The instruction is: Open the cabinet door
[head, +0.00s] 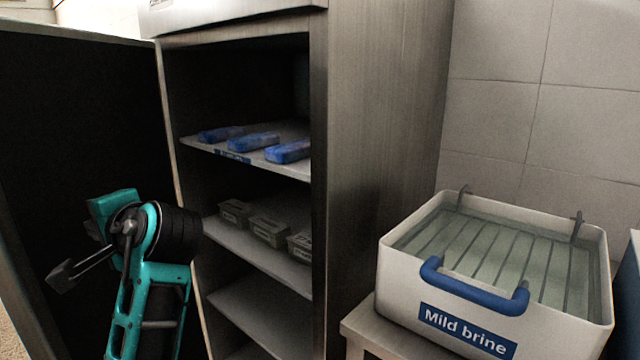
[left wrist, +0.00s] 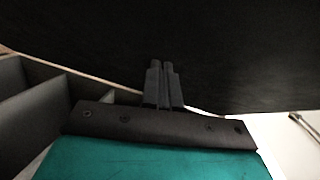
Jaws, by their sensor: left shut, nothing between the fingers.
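The cabinet (head: 375,130) is a tall steel unit with an open front. Its door (head: 70,120) is swung wide open to the left, and its dark inner face is toward me. My left gripper (head: 62,277) is in front of that inner face, with its fingers pointing left. The fingers (left wrist: 163,84) are shut and empty in the left wrist view, against the dark door panel (left wrist: 230,50). I cannot tell whether the fingertips touch the door. The door's outer face and handle are hidden. My right gripper is out of view.
Inside, the upper shelf (head: 220,150) holds blue packs (head: 288,151). The middle shelf (head: 255,250) holds small grey boxes (head: 268,231); a lower shelf (head: 265,310) shows below. A white "Mild brine" tub (head: 400,267) with a blue handle stands on a stand (head: 365,335) at right.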

